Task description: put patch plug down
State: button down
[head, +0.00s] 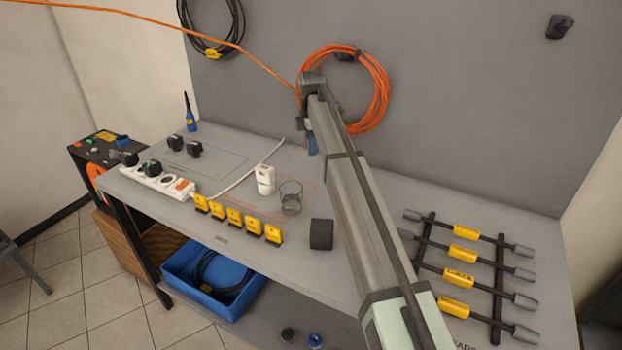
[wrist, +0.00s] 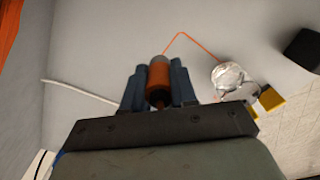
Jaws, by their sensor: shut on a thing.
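The patch plug (wrist: 158,76) is an orange cylinder with a grey end, seen in the wrist view between the two blue fingers. My gripper (head: 312,146) is shut on it, above the back part of the grey bench (head: 300,232). In the head view my arm and fingers hide the plug. The wrist view shows bench surface beyond the plug, with a thin orange outline (wrist: 180,34) marked on it. The plug appears apart from the bench, but its exact height is unclear.
A clear glass (head: 291,198), a white adapter (head: 265,180) and a dark block (head: 321,234) stand left of my arm. Several yellow tags (head: 234,217) line the front edge. An orange cable coil (head: 377,92) hangs behind. Several grey-ended leads (head: 463,254) lie right.

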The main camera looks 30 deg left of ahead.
notch_tip(320, 180, down, 10)
dwell(0.6)
jog(key=shift+f, duration=0.15)
jog(key=c, duration=0.9)
grip_release()
notch_tip(320, 180, up, 12)
jog(key=shift+r, duration=0.2)
